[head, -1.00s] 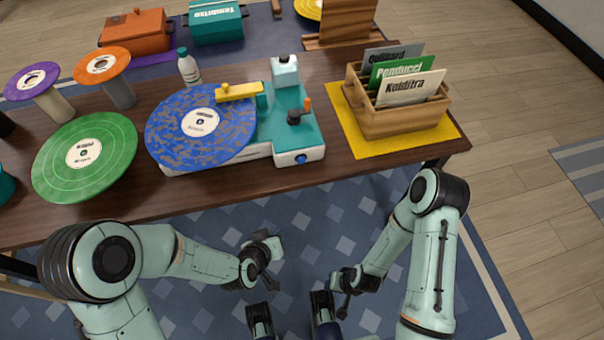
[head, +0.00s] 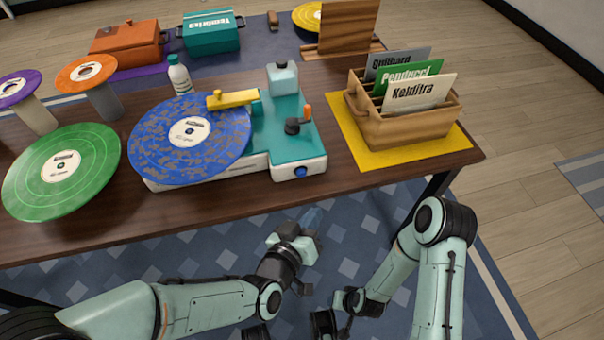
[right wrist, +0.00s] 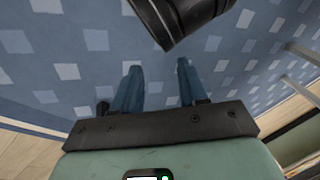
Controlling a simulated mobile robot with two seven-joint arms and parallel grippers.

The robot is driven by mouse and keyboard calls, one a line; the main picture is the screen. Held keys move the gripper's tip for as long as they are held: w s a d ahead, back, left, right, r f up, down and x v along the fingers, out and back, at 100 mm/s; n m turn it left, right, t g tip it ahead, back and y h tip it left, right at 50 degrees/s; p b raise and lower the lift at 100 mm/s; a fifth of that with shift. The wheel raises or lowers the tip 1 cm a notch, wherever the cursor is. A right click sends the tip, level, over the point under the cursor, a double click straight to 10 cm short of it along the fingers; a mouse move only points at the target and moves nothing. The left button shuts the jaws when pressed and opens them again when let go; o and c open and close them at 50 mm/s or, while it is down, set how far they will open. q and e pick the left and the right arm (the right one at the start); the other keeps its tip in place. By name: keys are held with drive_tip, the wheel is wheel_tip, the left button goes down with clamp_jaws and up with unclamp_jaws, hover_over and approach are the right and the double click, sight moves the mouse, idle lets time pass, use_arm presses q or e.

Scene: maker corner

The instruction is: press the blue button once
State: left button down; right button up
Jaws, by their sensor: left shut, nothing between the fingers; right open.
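The blue button (head: 301,172) is a small round knob on the front face of the record player (head: 298,148), near its right front corner. My left gripper (head: 311,220) is shut and empty. In the head view it shows below the button, in front of the table edge, with a visible gap between them. My right gripper (right wrist: 158,85) shows in the right wrist view with its two blue fingers apart and nothing between them. It is over the patterned rug, away from the record player.
A blue record (head: 190,138) lies on the player, with a yellow tonearm (head: 232,98) over it. A green record (head: 62,170) is to the left. A wooden crate (head: 405,128) with sleeves stands on a yellow mat (head: 372,158) to the right. The front table edge runs below the button.

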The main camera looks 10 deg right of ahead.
sight(301, 173)
use_arm(q)
drive_tip(key=w+b, duration=0.1)
drive_tip(key=w, duration=0.5)
drive_tip(key=shift+a+f, duration=0.1)
drive_tip(key=shift+a, duration=0.05)
drive_tip(key=shift+w, duration=0.7)
use_arm(e)
drive_tip(key=shift+w+d+f+t, duration=0.15)
drive_tip(key=shift+w+d+f, duration=0.15)
drive_tip(key=shift+w+f, duration=0.15)
drive_tip(key=shift+w+d+f+t, duration=0.15)
drive_tip(key=shift+w+d+f, duration=0.15)
drive_tip(key=shift+w, duration=0.25)
use_arm(q)
drive_tip(key=shift+w+b, duration=0.1)
drive_tip(key=shift+b, duration=0.2)
use_arm(e)
drive_tip(key=shift+f, duration=0.1)
use_arm(q)
drive_tip(key=shift+w, duration=0.3)
use_arm(e)
drive_tip(key=shift+f, duration=0.2)
